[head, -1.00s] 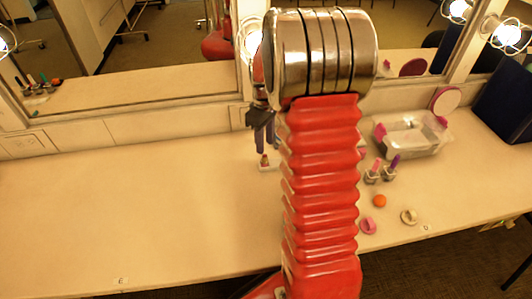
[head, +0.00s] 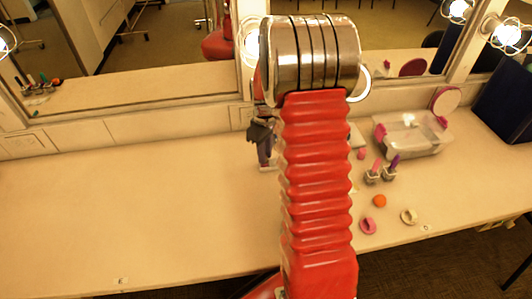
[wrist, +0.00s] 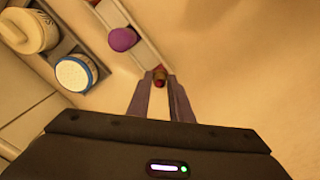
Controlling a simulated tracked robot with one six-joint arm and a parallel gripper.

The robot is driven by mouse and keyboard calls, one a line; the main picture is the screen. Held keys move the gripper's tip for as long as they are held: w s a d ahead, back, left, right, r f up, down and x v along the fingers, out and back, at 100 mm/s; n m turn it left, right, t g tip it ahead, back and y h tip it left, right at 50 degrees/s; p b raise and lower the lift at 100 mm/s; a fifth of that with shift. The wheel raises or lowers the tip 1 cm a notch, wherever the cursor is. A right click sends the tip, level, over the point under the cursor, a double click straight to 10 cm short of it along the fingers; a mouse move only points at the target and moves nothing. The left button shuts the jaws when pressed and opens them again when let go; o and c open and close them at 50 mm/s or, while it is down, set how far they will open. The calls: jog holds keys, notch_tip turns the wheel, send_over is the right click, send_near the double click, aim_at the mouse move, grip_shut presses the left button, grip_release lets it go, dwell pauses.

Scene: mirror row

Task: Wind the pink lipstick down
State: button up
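My gripper (head: 265,160) points down at the back of the counter, left of my red arm. In the wrist view its two fingers (wrist: 160,82) are apart, with a small reddish tip (wrist: 160,75) between or just beyond their ends. I cannot tell whether they touch it. This small piece stands at the end of a pale holder strip, with a purple round top (wrist: 122,39) farther along. Which piece my fingers straddle is not clear.
A clear tray (head: 410,136) stands at the back right, near a round pink-rimmed mirror (head: 446,99). An orange piece (head: 380,201), a pink ring (head: 368,226) and a cream ring (head: 409,216) lie in front. The left counter is clear. Jars (wrist: 75,73) show in the wrist view.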

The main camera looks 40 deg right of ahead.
grip_shut()
jog(key=shift+m, duration=0.5)
jog(key=shift+o, duration=2.2)
grip_release()
jog(key=shift+r, duration=0.1)
notch_tip(320, 180, up, 14)
jog(key=shift+f, duration=0.2)
jog(key=shift+w+m, duration=0.1)
jog(key=shift+m, duration=0.2)
